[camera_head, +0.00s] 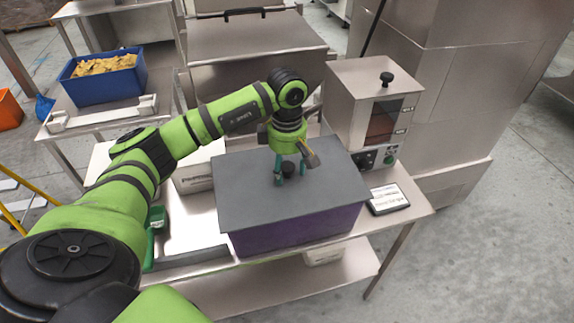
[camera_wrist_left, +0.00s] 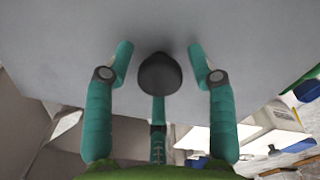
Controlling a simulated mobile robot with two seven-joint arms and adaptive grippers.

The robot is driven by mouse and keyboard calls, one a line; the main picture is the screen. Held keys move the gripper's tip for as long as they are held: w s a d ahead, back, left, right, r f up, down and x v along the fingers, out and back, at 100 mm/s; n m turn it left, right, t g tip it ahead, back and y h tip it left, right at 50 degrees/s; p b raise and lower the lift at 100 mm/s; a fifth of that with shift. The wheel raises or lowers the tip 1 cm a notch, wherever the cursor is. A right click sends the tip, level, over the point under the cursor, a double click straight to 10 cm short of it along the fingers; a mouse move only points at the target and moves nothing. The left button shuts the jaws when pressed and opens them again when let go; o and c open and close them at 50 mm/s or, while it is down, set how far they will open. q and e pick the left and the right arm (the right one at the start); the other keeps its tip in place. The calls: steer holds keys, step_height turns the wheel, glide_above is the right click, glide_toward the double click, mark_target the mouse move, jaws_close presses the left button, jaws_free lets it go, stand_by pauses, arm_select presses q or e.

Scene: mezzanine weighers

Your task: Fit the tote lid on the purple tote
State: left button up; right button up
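The purple tote (camera_head: 300,232) stands on the steel table, its front side showing. The grey tote lid (camera_head: 245,192) lies flat over its top and hides the opening. From here the lid looks about level with the tote's rim; whether it is fully seated I cannot tell. A black knob (camera_head: 288,169) stands up from the lid's middle. My left gripper (camera_head: 291,174) points down over the knob. In the left wrist view its teal fingers (camera_wrist_left: 160,60) are spread on either side of the knob (camera_wrist_left: 160,75), with gaps on both sides. My right gripper is not in view.
A steel machine (camera_head: 360,108) stands close behind the lid's right end. A small scale-like display (camera_head: 388,198) lies right of the tote. A green scoop (camera_head: 155,222) is at the left. A blue crate (camera_head: 104,80) with yellowish pieces sits on another table.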

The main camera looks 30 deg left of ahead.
mark_target(287, 165)
arm_select(q)
steer(key=shift+r, duration=0.45)
step_height(287, 165, up, 12)
steer(key=b, duration=0.2)
steer(key=shift+f, duration=0.25)
stand_by(0.6)
